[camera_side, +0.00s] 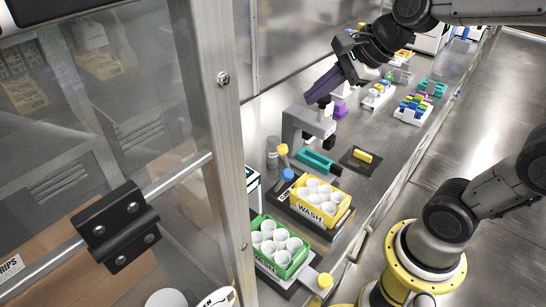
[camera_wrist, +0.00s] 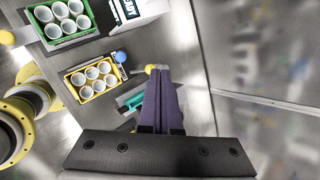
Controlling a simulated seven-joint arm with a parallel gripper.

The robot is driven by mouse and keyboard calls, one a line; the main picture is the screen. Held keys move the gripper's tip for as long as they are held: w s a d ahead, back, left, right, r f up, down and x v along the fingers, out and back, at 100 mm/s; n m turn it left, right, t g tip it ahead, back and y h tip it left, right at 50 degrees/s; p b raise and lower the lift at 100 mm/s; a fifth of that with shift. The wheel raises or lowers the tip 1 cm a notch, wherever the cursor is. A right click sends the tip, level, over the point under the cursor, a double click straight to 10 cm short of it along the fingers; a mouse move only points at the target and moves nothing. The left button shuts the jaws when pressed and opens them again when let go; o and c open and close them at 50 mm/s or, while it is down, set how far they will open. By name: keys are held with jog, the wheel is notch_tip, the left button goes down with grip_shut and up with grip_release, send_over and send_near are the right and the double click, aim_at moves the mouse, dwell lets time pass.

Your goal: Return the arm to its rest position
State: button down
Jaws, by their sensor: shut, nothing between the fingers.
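My gripper (camera_side: 326,95) has purple fingers and hangs above the bench in the side view, over the grey stand device. The fingers point down and to the left. In the wrist view my gripper (camera_wrist: 160,70) shows its two purple fingers side by side, closed together with nothing between them. My arm reaches in from the upper right of the side view and bends down to the gripper. The fingertips overlap the top of the grey stand device (camera_side: 309,123) in the side view; I cannot tell whether they touch it.
A yellow WASH rack (camera_side: 322,222) and a green rack (camera_side: 265,268) hold white cups at the bench front. A teal tray (camera_side: 317,163) and a black pad with a yellow block (camera_side: 361,155) lie nearby. Colourful tube racks (camera_side: 411,113) stand further back. A framed glass panel (camera_side: 222,80) stands left.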

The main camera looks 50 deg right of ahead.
jog(key=s+f+n+g+h, duration=0.1)
jog(key=s+f+n, duration=0.1)
jog(key=s+n, duration=0.5)
jog(key=s+f+n+g, duration=0.1)
jog(key=s+f+n, duration=0.2)
jog(key=s+n, duration=0.4)
jog(key=n, duration=0.8)
jog(key=shift+d+h, duration=0.4)
